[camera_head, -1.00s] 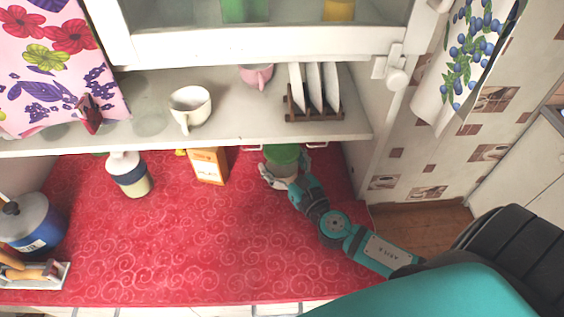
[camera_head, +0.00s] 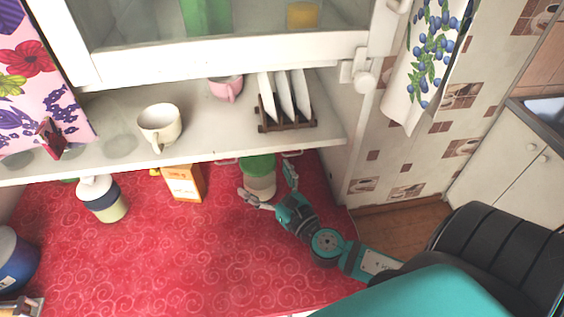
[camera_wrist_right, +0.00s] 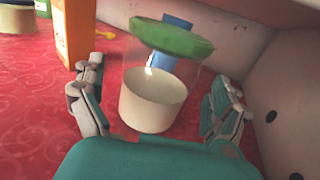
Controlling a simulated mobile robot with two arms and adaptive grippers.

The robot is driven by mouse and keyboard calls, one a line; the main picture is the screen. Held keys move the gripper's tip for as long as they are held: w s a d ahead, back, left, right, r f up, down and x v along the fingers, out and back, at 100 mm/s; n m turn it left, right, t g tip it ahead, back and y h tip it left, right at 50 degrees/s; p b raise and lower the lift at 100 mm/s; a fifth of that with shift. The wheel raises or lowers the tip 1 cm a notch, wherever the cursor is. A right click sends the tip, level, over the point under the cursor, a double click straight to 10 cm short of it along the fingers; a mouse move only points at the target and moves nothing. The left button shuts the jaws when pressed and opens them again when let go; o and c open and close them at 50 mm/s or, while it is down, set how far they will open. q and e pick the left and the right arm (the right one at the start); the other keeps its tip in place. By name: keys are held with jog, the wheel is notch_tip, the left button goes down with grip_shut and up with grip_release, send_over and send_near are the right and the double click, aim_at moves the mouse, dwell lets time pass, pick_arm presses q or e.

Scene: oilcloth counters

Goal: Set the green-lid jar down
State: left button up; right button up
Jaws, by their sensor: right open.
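The green-lid jar (camera_head: 260,177) stands upright on the red oilcloth counter (camera_head: 180,255), under the shelf near the right side wall. It has a clear upper part and whitish contents; in the right wrist view the jar (camera_wrist_right: 153,97) shows between the spread fingers. My right gripper (camera_head: 270,193) is open around the jar, with one finger on each side. In the right wrist view gaps show between the fingers of my right gripper (camera_wrist_right: 160,110) and the jar. My left gripper is not in view.
An orange-and-white carton (camera_head: 184,183) and a white-lidded jar (camera_head: 103,199) stand to the left. Above is a shelf (camera_head: 215,134) with a white cup (camera_head: 161,127), a pink cup (camera_head: 227,88) and a plate rack (camera_head: 287,122). The front middle of the counter is clear.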

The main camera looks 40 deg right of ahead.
jog(key=s+b, duration=0.3)
jog(key=s, duration=0.5)
jog(key=shift+d+f, duration=0.1)
jog(key=shift+f, duration=0.05)
jog(key=shift+s, duration=0.55)
